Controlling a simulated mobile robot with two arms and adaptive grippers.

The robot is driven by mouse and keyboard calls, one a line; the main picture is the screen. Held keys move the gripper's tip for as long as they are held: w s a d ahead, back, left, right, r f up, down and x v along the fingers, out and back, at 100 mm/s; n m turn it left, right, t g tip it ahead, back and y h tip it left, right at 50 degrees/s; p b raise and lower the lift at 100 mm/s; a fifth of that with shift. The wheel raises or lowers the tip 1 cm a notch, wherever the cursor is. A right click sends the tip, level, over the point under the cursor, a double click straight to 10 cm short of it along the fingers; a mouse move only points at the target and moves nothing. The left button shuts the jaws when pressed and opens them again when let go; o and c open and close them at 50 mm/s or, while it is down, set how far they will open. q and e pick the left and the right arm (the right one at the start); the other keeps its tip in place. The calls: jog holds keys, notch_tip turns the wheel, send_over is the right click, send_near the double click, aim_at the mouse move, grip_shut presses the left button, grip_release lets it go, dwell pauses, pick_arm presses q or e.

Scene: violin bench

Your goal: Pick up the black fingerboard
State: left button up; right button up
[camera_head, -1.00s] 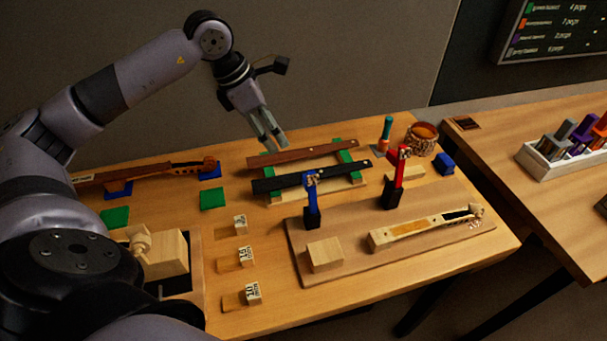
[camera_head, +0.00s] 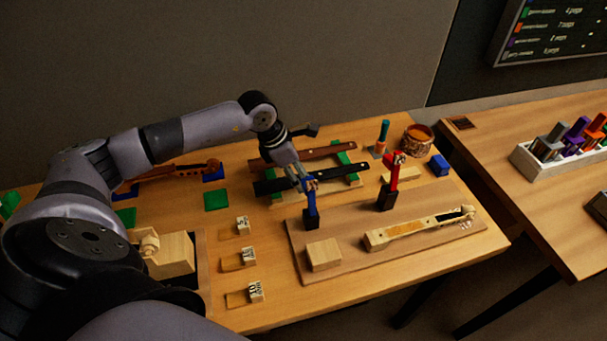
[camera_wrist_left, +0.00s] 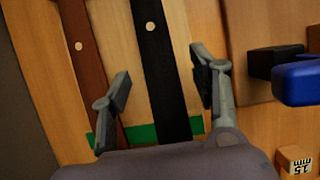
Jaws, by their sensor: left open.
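The black fingerboard (camera_head: 330,179) lies on a light wooden rack with green strips, in front of a brown fingerboard (camera_head: 312,153). My left gripper (camera_head: 298,187) is low over the black fingerboard's left part. In the left wrist view the black fingerboard (camera_wrist_left: 160,70) runs between the two open fingers (camera_wrist_left: 165,90), with a gap on each side. The brown fingerboard (camera_wrist_left: 88,70) lies to the left, close to the left finger. I cannot tell whether the fingertips reach down beside the black fingerboard. My right gripper is not in view.
A blue clamp (camera_head: 311,205) stands close in front of my left gripper, also seen in the left wrist view (camera_wrist_left: 298,82). A red clamp (camera_head: 392,180) stands further right. A violin neck (camera_head: 420,228) and a wooden block (camera_head: 324,254) lie on the board in front.

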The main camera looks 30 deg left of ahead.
pick_arm(q)
jog(key=shift+f+b, duration=0.35)
jog(key=shift+b, duration=0.1)
dwell(0.6)
jog(key=shift+c, duration=0.2)
jog(key=c, duration=1.3)
